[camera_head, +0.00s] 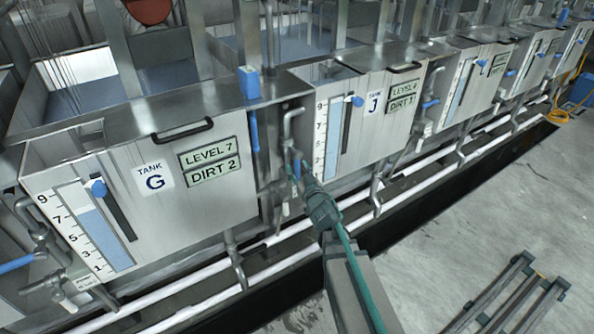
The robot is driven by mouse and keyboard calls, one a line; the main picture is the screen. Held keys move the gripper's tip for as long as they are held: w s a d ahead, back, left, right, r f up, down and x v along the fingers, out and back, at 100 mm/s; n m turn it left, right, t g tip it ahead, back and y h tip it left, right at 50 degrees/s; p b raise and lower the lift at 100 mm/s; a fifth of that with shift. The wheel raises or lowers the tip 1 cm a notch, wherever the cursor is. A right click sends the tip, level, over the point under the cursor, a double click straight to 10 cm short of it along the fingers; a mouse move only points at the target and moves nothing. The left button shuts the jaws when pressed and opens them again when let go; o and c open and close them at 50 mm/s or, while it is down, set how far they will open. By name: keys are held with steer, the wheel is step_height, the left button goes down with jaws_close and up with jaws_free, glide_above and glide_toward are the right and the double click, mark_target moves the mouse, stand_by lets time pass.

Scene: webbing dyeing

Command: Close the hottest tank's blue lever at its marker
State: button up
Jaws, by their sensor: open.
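Tank G (60,160) is at left, with a "LEVEL 7" and "DIRT 2" sign. Tank J (373,135) is right of it. A blue lever (254,132) hangs upright on the pipework between them; another blue lever (430,104) sits right of tank J. A third blue lever (15,263) lies nearly level at the far left. My gripper (297,163) reaches in among the pipes at tank J's left edge, open, close to a small blue part; I cannot tell whether they touch. No temperature reading or lever marker is legible.
White pipes (190,311) run low along the tanks, above a dark floor trench (440,195). More tanks continue right. A metal frame (510,295) lies on the grey floor, otherwise mostly clear.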

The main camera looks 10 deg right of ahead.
steer(key=shift+w+a, duration=0.1)
steer(key=shift+w, duration=0.35)
jaws_close()
